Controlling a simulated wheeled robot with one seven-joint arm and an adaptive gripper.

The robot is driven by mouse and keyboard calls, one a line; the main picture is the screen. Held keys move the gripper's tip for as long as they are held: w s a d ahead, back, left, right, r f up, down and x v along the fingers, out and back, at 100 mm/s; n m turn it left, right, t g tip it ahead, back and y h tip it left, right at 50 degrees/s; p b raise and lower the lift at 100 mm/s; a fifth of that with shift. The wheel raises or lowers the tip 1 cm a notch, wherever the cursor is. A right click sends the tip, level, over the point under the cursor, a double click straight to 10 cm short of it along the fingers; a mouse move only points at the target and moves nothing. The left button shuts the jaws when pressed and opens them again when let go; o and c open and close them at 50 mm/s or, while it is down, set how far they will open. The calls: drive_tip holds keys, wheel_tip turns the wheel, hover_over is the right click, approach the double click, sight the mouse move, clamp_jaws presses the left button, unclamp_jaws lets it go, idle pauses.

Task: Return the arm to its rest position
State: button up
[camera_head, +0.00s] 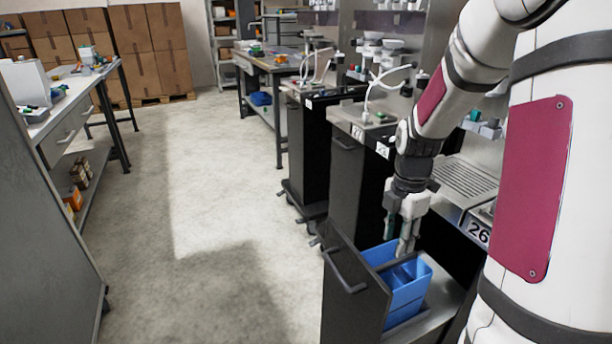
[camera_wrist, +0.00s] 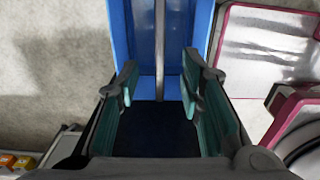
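My gripper (camera_head: 405,238) points down over an open drawer (camera_head: 352,290) at the front of the dispenser row, with its tips close above or just inside the blue bins (camera_head: 408,283) there. My arm reaches down from the upper right in the head view. In the wrist view my gripper (camera_wrist: 160,95) has its two green-padded fingers wide apart. The exact depth of the fingertips in the bin is hard to tell.
The dispenser counter with a label "26" (camera_head: 478,232) stands right beside my arm. More dark cabinets (camera_head: 358,185) line the row behind. A workbench (camera_head: 70,125) stands at the left. The concrete floor (camera_head: 215,190) between is clear. Stacked boxes (camera_head: 130,50) stand at the back.

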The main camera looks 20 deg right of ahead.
drive_tip(key=s+a+r+m, duration=0.8)
drive_tip(key=a+r, duration=0.4)
drive_tip(key=s+a+r+m+t, duration=0.1)
drive_tip(key=s+a+r+m, duration=0.1)
drive_tip(key=s+a+m, duration=0.4)
drive_tip(key=s+a+r+m, duration=0.15)
drive_tip(key=s+m, duration=0.25)
drive_tip(key=s, duration=0.4)
wheel_tip(320, 180, up, 15)
drive_tip(key=t+p, duration=0.3)
drive_tip(key=p, duration=1)
drive_tip(key=shift+s+a+f+p, duration=0.15)
drive_tip(key=shift+s+a+p, duration=0.05)
drive_tip(key=shift+s+p, duration=0.1)
